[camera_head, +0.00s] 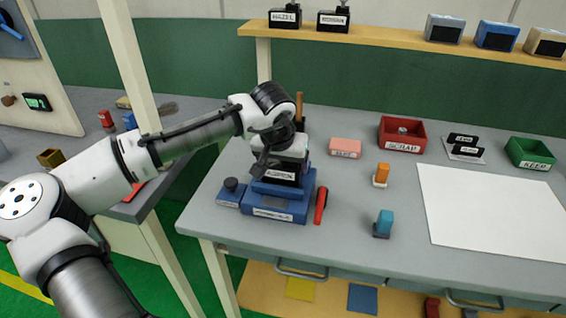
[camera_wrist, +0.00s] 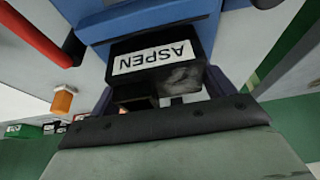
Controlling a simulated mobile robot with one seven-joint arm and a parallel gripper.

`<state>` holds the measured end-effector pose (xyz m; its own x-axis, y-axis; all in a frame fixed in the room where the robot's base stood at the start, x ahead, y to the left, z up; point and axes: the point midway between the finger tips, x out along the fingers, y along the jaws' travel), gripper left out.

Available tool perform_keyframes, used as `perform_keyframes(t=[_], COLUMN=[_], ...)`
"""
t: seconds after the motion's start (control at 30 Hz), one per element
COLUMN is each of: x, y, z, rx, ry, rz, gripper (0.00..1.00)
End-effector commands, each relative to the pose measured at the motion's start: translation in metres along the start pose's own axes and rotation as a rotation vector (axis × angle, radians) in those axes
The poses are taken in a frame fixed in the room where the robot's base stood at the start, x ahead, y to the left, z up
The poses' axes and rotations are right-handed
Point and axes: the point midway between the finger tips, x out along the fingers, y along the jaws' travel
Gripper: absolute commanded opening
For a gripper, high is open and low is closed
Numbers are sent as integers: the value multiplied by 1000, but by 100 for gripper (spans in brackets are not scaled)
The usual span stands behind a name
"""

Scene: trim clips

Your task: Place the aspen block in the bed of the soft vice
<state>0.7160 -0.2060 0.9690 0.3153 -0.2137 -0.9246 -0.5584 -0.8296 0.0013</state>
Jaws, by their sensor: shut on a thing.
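The aspen block is black with a white ASPEN label (camera_wrist: 153,58) and fills the top middle of the wrist view. My gripper (camera_wrist: 160,82) is shut on it, a finger at each side. In the head view my gripper (camera_head: 283,168) points down over the soft vice. The soft vice (camera_head: 272,208) is blue, with a label on its front and a dark knob at its left. Its blue body also shows right beyond the block in the wrist view (camera_wrist: 140,22). I cannot tell whether the block touches the bed, which my gripper and the block largely hide.
A red-handled tool (camera_head: 321,205) lies close to the vice's right. A pink block (camera_head: 345,148), orange clip (camera_head: 382,174) and blue clip (camera_head: 383,223) stand further right. Beyond are a red scrap tray (camera_head: 402,147), green keep tray (camera_head: 530,163) and white sheet (camera_head: 490,215). A shelf (camera_head: 385,35) runs behind.

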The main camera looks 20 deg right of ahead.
Motion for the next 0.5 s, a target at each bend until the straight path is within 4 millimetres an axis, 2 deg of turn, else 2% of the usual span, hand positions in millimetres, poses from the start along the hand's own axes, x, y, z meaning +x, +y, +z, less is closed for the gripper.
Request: perform_keyframes(t=[0.43, 0.47, 0.5], x=[8, 7, 7], y=[0, 0, 0], z=[4, 3, 3], rx=[1, 1, 1], ry=[1, 1, 1], rz=[1, 0, 0], gripper=[55, 85, 91])
